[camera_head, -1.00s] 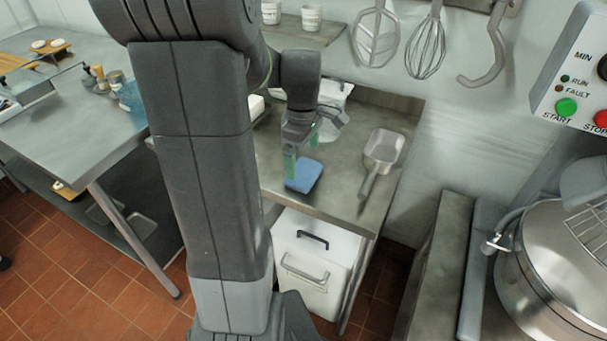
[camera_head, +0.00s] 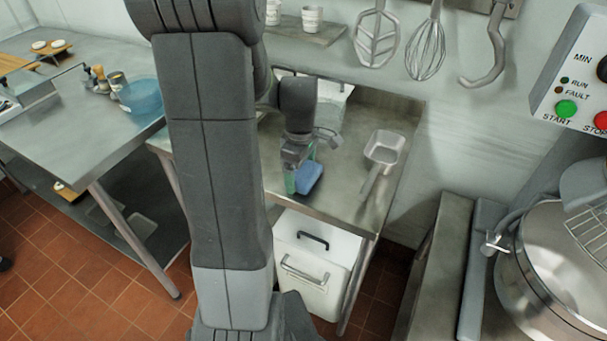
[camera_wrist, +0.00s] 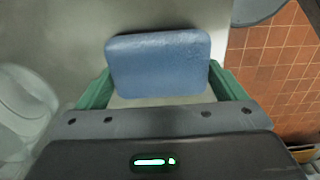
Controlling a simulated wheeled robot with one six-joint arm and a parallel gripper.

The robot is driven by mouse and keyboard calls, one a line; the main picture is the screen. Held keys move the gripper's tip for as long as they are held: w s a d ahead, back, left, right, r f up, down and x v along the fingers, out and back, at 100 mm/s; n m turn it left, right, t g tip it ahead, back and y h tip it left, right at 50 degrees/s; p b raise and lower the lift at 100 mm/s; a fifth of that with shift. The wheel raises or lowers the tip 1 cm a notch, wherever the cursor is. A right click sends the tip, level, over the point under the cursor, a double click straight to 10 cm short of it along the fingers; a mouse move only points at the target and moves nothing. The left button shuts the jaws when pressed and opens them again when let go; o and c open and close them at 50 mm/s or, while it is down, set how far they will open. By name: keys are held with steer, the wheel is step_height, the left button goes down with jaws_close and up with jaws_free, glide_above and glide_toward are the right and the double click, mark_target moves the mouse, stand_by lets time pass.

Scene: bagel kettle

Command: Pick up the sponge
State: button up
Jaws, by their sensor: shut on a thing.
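The blue sponge (camera_head: 309,177) is at the steel table (camera_head: 345,205), near its front edge. My gripper (camera_head: 303,178) points down with its green fingers at the sponge. In the wrist view the sponge (camera_wrist: 160,64) lies between the two green fingers (camera_wrist: 160,88), one against each side. My gripper is shut on the sponge. Whether the sponge touches the table or is just above it, I cannot tell. My own arm hides part of the table to the left.
A metal scoop (camera_head: 383,152) lies right of the sponge. A white container (camera_head: 335,100) stands behind my gripper. A white bin (camera_head: 312,262) is under the table. A whisk (camera_head: 426,50) and other tools hang on the wall. A mixer bowl (camera_head: 560,260) is at right.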

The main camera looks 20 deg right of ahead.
mark_target(301, 170)
step_height(301, 170, up, 10)
stand_by(0.6)
